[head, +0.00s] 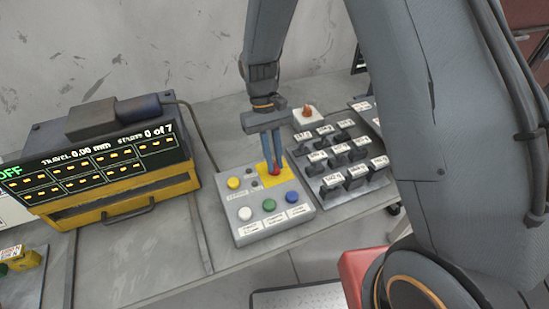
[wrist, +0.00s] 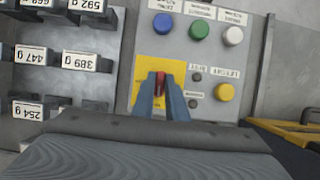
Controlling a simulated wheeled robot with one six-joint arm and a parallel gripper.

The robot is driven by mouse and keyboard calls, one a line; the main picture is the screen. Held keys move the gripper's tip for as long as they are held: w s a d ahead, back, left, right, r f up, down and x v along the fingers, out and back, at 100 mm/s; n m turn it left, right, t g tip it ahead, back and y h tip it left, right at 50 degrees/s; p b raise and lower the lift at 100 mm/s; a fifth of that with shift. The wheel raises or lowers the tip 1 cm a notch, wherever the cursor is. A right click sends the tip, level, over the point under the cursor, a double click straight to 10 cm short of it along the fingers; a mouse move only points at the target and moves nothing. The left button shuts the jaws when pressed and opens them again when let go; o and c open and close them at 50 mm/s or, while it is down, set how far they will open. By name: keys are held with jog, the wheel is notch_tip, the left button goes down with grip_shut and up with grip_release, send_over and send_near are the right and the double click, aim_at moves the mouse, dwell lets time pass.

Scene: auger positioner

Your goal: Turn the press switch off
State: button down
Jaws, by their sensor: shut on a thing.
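The grey control box (head: 245,180) stands on the bench in the middle of the head view. On it is a yellow plate (head: 288,179) with a small red switch knob (head: 274,171). In the wrist view the red knob (wrist: 160,89) stands on the yellow plate (wrist: 146,68). My gripper (head: 272,168) reaches down from above, and its blue fingers are shut on the red knob, one on each side. The fingers also show in the wrist view (wrist: 160,80). The base of the knob and the plate's lower part are partly hidden by the fingers.
White (head: 245,213), green (head: 269,205) and blue (head: 291,197) buttons and a yellow button (head: 233,183) sit near the knob. A rack of labelled weights (head: 340,165) stands close on the right. A display unit (head: 100,160) reading OFF stands at left.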

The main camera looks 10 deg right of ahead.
dwell(0.5)
jog(key=c, duration=1.8)
grip_release()
jog(key=shift+o, duration=0.2)
jog(key=b+v, duration=0.2)
jog(key=v, duration=0.6)
jog(key=s+d+r+m+t, duration=0.1)
jog(key=s+d+t, duration=0.1)
jog(key=s+d, duration=0.3)
jog(key=s+d+r+m+t+y, duration=0.1)
jog(key=s+d+r+m+t, duration=0.1)
jog(key=s+d, duration=0.4)
jog(key=d+t, duration=0.1)
jog(key=d, duration=0.2)
jog(key=shift+t, duration=0.3)
